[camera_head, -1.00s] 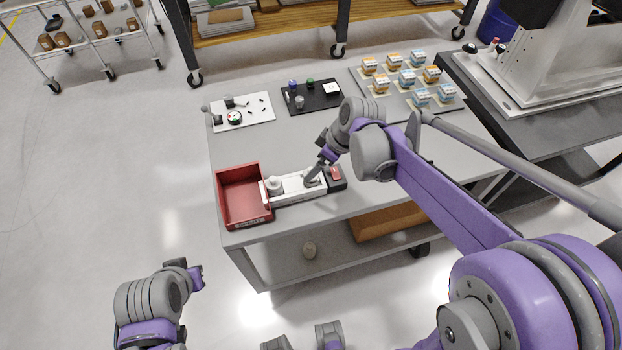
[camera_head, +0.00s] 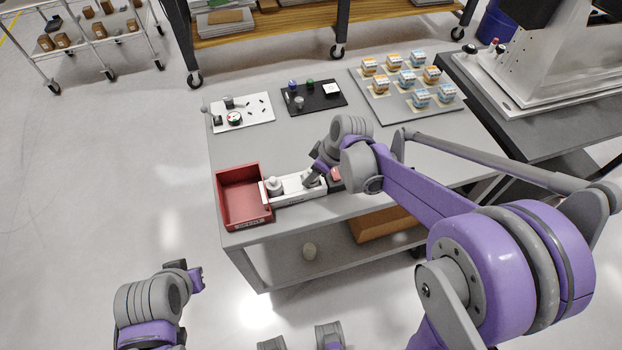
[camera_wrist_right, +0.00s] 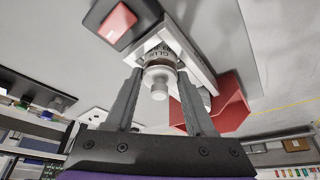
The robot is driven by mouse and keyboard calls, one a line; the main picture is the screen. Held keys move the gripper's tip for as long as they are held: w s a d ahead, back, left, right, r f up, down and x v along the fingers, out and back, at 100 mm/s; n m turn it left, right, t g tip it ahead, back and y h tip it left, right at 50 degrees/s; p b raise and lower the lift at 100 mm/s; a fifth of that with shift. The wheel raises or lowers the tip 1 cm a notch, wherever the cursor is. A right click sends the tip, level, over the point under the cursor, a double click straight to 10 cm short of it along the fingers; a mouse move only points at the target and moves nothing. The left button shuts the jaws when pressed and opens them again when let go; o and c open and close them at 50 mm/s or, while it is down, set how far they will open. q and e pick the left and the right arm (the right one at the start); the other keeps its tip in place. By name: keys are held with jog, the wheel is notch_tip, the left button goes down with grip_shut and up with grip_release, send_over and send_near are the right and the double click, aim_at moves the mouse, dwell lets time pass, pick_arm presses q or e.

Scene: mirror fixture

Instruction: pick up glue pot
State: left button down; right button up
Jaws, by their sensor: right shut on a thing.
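The glue pot (camera_wrist_right: 159,78) is a pale pot with a narrow knob-like top and dark lettering on its body. In the right wrist view it sits between the two grey fingers of my right gripper (camera_wrist_right: 160,72), which is shut on it. In the head view my right gripper (camera_head: 311,181) is at the right part of the white holder (camera_head: 297,196), and mostly hides the pot. The pot is still at the holder. My left gripper (camera_head: 196,278) is off the table at the lower left; its finger opening is unclear.
A red bin (camera_head: 244,222) adjoins the holder's left end. A white pot (camera_head: 275,185) stands in the holder's left part. A dark box with a red switch (camera_wrist_right: 117,23) is beside the holder. A white board (camera_head: 262,113), black tray (camera_head: 325,98) and grey tray with small boxes (camera_head: 388,110) lie behind.

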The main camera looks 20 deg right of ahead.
grip_shut()
